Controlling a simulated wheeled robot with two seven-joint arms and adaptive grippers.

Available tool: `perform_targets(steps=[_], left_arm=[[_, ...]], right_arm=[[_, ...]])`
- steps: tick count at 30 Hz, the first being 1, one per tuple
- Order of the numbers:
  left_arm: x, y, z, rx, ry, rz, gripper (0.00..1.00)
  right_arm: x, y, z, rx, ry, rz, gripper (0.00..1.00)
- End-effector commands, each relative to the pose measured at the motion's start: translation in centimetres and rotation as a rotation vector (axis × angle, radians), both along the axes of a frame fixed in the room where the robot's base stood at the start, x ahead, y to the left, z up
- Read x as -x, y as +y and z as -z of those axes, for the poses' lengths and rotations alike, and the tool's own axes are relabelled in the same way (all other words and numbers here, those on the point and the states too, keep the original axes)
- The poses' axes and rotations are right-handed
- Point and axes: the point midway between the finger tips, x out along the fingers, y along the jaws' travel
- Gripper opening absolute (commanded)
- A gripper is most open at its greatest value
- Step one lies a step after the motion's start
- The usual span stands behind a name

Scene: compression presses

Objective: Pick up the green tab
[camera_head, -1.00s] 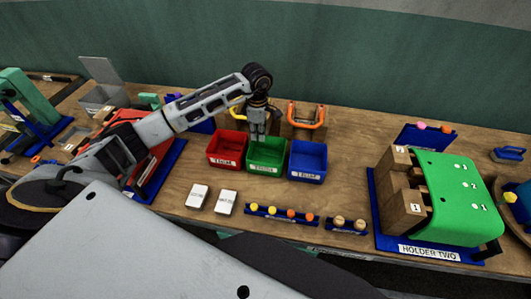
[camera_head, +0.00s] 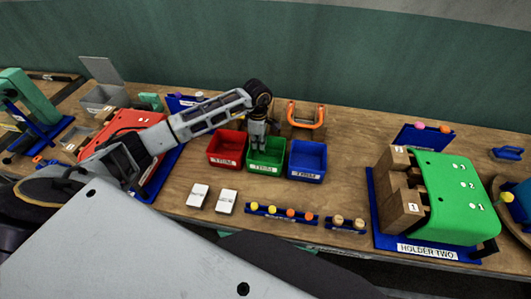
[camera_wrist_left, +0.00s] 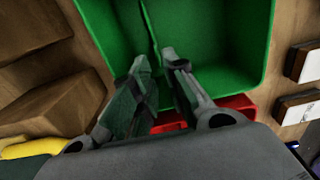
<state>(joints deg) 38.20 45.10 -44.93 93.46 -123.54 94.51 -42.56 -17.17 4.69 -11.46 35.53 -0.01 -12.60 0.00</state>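The green bin (camera_head: 278,168) stands between the red and blue bins. My left gripper (camera_head: 258,150) points down into it in the head view. In the left wrist view the two fingertips of my gripper (camera_wrist_left: 158,60) are apart, over the inside of the green bin (camera_wrist_left: 232,35). A thin green strip or edge (camera_wrist_left: 150,28) shows just beyond the fingertips. I cannot tell whether it is the green tab or a part of the bin. No green tab shows clearly between the fingers. My right gripper is not in view.
The red bin (camera_head: 215,158) and blue bin (camera_head: 318,176) flank the green one. An orange handle (camera_head: 320,117) stands behind. Two white cards (camera_head: 198,195) and racks of small knobs (camera_head: 283,219) lie in front. The green-topped HOLDER TWO (camera_head: 445,200) is at right.

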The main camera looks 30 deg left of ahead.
Motion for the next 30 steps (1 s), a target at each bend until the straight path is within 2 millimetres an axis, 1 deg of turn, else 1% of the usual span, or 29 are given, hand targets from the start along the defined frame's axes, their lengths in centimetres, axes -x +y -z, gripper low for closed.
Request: perform_targets(steps=[3,9,24,25,28,30], left_arm=[[0.1,-0.1,1.4,0.002,0.003,0.000,0.14],[0.0,0.0,3.0,0.000,0.000,0.000,0.14],[0.0,0.0,3.2,0.000,0.000,0.001,0.14],[0.0,0.0,3.2,0.000,0.000,0.001,0.13],[0.0,0.0,3.2,0.000,-0.001,0.001,0.01],[0.0,0.0,3.2,0.000,-0.001,0.001,0.00]], right_arm=[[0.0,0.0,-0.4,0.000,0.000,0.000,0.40],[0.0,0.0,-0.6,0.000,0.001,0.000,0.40],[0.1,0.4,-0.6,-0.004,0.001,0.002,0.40],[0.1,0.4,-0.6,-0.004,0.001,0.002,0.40],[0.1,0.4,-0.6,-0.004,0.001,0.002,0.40],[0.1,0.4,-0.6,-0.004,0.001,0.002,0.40]])
